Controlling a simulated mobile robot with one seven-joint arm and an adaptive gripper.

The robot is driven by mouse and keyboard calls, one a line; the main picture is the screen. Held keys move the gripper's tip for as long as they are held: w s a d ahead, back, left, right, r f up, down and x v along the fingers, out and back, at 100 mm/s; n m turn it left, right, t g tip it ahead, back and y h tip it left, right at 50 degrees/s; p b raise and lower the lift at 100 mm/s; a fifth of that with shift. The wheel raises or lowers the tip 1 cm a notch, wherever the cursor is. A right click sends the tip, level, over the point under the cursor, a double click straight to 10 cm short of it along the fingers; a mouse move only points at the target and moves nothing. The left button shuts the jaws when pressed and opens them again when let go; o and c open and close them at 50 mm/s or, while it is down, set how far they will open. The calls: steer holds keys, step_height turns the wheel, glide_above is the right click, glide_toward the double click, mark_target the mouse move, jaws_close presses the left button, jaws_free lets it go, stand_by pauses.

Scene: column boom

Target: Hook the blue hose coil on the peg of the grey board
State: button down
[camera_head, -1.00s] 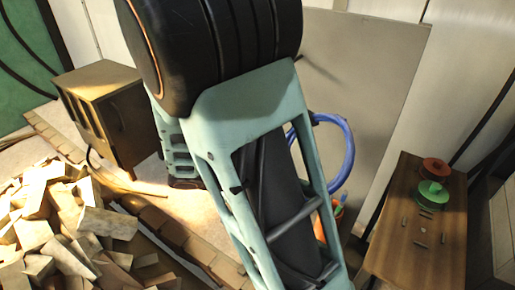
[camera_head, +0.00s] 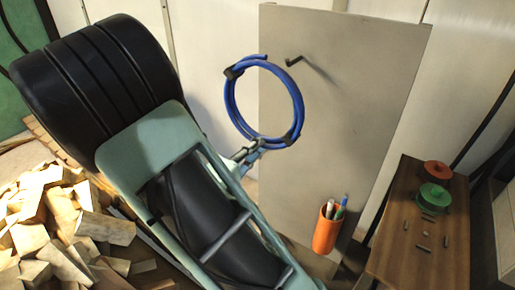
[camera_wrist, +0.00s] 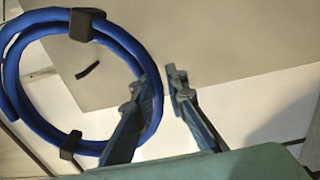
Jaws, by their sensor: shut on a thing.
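The blue hose coil (camera_head: 299,105), a ring of several turns with dark bands, hangs in the air in front of the left part of the grey board (camera_head: 375,110). My gripper (camera_head: 254,150) is shut on its lower edge. The wrist view shows the coil (camera_wrist: 12,72) at left, with my gripper's fingers (camera_wrist: 163,90) at its right rim. The dark peg (camera_head: 293,62) sticks out of the board, just right of the coil's upper rim in the head view. In the wrist view, the peg (camera_wrist: 88,70) appears through the ring's opening. The depth gap cannot be told.
A wooden table (camera_head: 410,255) at right holds a red spool (camera_head: 436,168), a green spool (camera_head: 433,195) and small pieces. A heap of wood blocks (camera_head: 60,230) lies at lower left.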

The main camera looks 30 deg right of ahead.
steer(key=w+d+f+b, duration=0.3)
steer(key=w+d, duration=0.4)
steer(key=d, duration=0.6)
steer(key=shift+w+f, duration=0.2)
steer(key=shift+w, duration=0.1)
stand_by(1.7)
stand_by(0.7)
steer(key=c, duration=1.8)
jaws_free()
steer(key=shift+c, duration=0.2)
steer(key=shift+f, duration=0.15)
